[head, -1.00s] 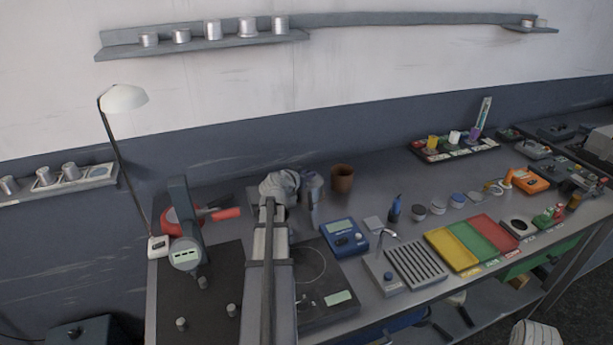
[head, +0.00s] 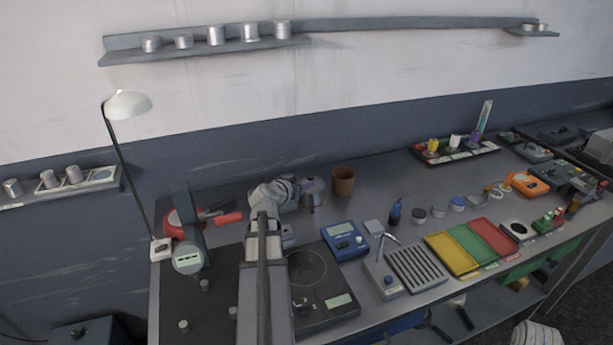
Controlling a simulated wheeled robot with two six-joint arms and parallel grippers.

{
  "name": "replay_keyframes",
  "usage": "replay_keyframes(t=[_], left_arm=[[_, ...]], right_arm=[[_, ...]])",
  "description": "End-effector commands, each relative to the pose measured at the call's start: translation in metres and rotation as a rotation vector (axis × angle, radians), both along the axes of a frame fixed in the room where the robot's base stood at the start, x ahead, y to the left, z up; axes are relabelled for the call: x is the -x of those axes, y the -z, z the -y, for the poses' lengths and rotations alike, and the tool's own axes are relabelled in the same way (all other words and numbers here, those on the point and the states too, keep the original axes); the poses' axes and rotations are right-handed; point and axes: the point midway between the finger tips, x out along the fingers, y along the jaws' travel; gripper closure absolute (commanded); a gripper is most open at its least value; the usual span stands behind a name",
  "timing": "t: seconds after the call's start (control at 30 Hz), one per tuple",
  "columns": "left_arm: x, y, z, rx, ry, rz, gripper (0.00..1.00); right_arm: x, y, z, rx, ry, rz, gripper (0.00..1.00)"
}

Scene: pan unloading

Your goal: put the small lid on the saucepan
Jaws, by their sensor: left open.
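A grey metal pot-like thing (head: 315,189), which looks like the saucepan, stands at the back of the bench, left of a brown cup. My left gripper (head: 297,189) is open at its left side and partly covers it. I cannot tell whether they touch. My left arm reaches up from the bottom edge over the bench. I cannot make out the small lid for certain. My right gripper is out of view.
A brown cup (head: 343,181) stands just right of the pot. A dark hotplate-like unit (head: 325,300) and a blue meter (head: 345,239) are nearer. A red thing with handles (head: 182,224) and a stand with a round display (head: 188,259) are left.

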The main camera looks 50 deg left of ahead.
Motion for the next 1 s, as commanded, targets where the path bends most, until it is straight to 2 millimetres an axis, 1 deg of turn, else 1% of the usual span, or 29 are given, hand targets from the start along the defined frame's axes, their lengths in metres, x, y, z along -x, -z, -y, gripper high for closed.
replay_keyframes(t=[0.03, 0.1, 0.2, 0.4, 0.6, 1.0], left_arm=[[0.016, 0.001, 0.009, 0.001, -0.004, 0.000, 0.42], [0.030, 0.001, 0.015, 0.001, -0.004, 0.000, 0.42], [0.049, 0.001, 0.022, 0.000, -0.003, 0.000, 0.42], [0.076, 0.001, 0.032, 0.001, -0.001, -0.001, 0.42], [0.087, 0.001, 0.036, 0.001, 0.000, 0.000, 0.42], [0.088, 0.001, 0.036, 0.001, 0.002, 0.000, 0.42]], right_arm=[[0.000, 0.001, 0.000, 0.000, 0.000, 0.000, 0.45], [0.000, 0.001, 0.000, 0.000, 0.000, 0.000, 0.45], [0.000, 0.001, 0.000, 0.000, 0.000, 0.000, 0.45], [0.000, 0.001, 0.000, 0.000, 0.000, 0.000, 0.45], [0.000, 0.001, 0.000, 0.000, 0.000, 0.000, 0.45], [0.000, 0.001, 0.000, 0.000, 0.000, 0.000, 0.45]])
